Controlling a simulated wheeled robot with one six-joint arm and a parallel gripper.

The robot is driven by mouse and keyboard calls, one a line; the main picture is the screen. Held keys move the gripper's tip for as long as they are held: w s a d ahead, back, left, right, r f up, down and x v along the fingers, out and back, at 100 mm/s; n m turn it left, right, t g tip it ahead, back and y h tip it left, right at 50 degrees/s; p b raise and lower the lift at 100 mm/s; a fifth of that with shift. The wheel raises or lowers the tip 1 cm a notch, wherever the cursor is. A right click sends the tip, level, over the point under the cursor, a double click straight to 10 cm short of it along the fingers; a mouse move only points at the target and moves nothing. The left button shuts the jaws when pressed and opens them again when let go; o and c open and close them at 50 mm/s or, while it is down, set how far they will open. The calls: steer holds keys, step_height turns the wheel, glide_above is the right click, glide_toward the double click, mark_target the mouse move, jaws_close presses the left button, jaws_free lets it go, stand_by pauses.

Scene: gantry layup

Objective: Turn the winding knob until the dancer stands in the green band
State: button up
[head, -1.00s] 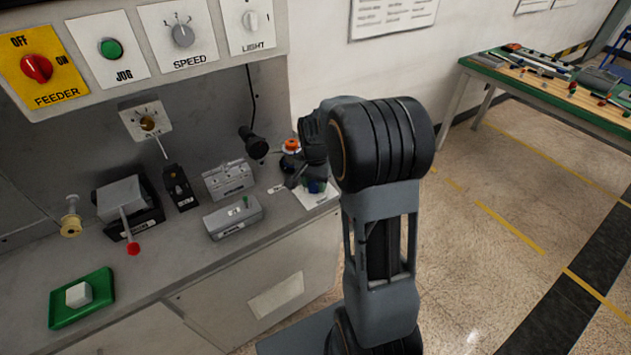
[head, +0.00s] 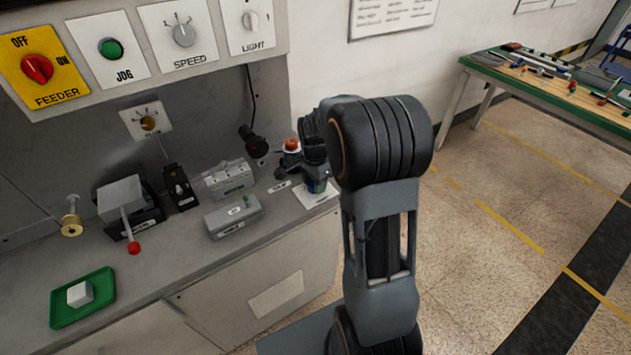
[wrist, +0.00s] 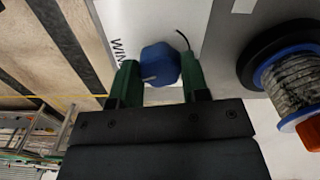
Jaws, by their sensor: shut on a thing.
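The blue winding knob (wrist: 158,64) sits on a white plate with partly hidden black lettering, in the wrist view. My gripper (wrist: 159,76) has its two green fingers on either side of the knob and is shut on it. In the head view my gripper (head: 316,184) is at the right end of the bench, largely hidden by my wrist. A spool of grey cord (wrist: 293,78) with a blue flange stands to the right of the knob in the wrist view. I cannot clearly make out the dancer or its green band.
The bench (head: 190,262) also holds a lever box (head: 122,198) with a red-tipped handle, grey boxes (head: 234,215) and a green tray (head: 62,314) with a white block. A control panel (head: 150,70) hangs above. Open floor lies to the right.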

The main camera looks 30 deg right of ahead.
steer(key=o, duration=0.9)
steer(key=shift+r, duration=0.15)
step_height(320, 180, up, 14)
steer(key=shift+f, duration=0.2)
stand_by(0.6)
